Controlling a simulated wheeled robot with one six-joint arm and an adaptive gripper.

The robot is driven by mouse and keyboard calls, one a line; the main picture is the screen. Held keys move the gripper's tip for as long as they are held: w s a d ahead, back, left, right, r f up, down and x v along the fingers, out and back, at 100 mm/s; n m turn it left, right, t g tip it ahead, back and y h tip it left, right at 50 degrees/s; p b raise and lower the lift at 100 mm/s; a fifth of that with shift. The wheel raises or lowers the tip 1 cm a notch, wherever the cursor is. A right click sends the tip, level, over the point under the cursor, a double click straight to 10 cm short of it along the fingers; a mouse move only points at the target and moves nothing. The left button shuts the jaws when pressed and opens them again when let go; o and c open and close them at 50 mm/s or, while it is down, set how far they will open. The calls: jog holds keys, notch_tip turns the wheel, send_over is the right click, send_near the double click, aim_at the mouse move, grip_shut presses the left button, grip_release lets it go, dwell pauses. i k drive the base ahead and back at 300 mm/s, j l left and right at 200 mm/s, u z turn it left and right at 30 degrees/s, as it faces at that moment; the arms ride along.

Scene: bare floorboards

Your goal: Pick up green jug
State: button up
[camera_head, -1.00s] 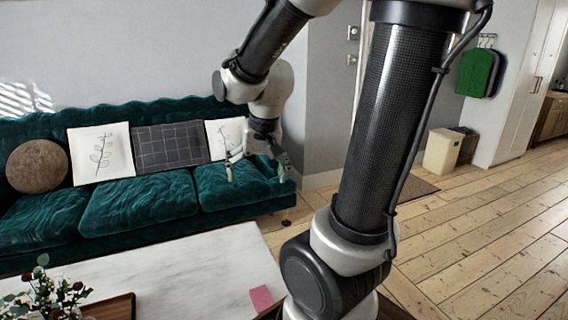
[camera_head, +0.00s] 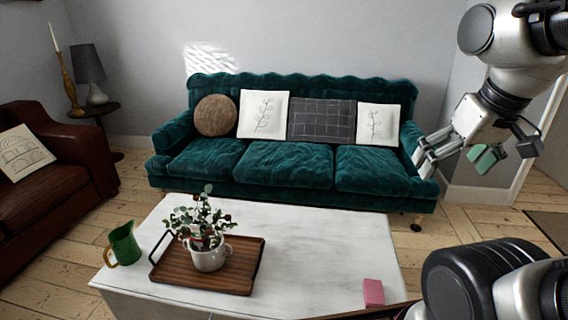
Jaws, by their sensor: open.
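The green jug (camera_head: 124,246) stands upright on the left end of the white coffee table (camera_head: 330,240). Its handle points to the left and its rim shows at the top. My gripper (camera_head: 452,160) is at the upper right of the picture, in front of the sofa's right arm and well away from the jug. Its fingers are spread apart and nothing shows between them.
A wooden tray (camera_head: 166,270) with a potted plant (camera_head: 208,256) is just right of the jug. A pink block (camera_head: 373,292) lies at the table's front right. A green sofa (camera_head: 285,163) stands behind, and a brown leather sofa (camera_head: 60,185) is at the left.

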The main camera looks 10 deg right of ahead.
aim_at(126, 250)
jog(key=u, duration=1.3)
